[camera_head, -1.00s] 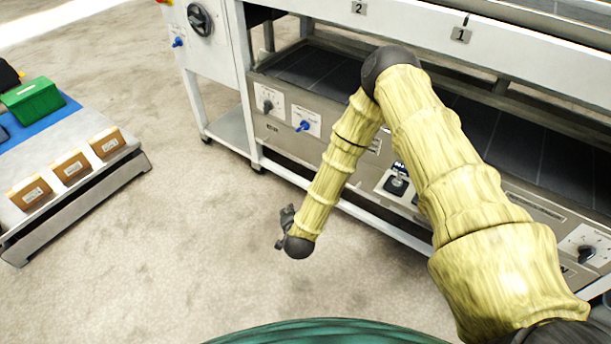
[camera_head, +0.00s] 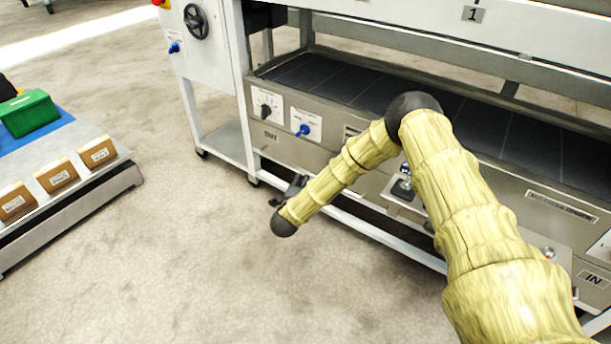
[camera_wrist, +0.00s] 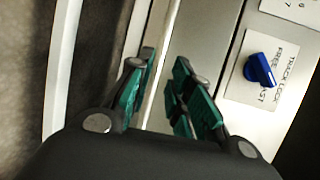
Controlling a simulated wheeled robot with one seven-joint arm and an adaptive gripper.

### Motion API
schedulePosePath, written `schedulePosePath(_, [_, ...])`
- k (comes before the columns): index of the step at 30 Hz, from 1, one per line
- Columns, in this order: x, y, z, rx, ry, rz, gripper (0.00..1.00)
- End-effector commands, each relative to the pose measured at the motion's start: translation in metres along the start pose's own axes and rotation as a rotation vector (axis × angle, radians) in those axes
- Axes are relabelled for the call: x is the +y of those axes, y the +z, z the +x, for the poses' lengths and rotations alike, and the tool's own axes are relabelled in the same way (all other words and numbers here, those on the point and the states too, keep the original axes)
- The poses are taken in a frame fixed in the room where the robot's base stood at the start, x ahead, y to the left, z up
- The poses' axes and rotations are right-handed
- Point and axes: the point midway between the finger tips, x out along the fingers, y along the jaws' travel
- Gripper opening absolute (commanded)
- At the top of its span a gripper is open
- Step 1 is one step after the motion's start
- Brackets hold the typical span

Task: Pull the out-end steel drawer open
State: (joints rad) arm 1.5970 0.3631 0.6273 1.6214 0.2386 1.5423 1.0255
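The out-end drawer is the brushed-steel front (camera_head: 300,152) under the machine's left end, marked "OUT". It looks closed in the head view. My gripper (camera_head: 297,184) is at the end of my yellow-sleeved arm, low in front of this steel front. In the wrist view my gripper's green fingers (camera_wrist: 165,62) stand apart with a narrow gap. A pale metal edge (camera_wrist: 158,90) shows between them, and a steel surface (camera_wrist: 208,45) lies close by. I cannot tell whether the fingers touch it. My forearm hides part of the front in the head view.
A white lower rail (camera_head: 375,228) runs below the steel front. A low cart (camera_head: 88,192) with small boxes stands at left. Bare floor lies between.

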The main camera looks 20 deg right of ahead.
Motion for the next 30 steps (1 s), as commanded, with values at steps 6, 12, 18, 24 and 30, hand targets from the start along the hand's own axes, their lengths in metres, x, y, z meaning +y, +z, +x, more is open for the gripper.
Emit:
schedulePosePath(6, [0.003, -0.001, 0.038, 0.001, -0.001, 0.001, 0.21])
schedulePosePath(12, [0.002, -0.001, 0.064, 0.001, -0.001, -0.001, 0.21])
schedulePosePath(18, [0.001, -0.001, 0.077, 0.000, 0.000, -0.001, 0.21])
schedulePosePath(24, [0.001, 0.000, 0.079, -0.001, 0.001, -0.001, 0.21])
schedulePosePath(30, [0.001, 0.000, 0.079, -0.001, 0.001, -0.001, 0.08])
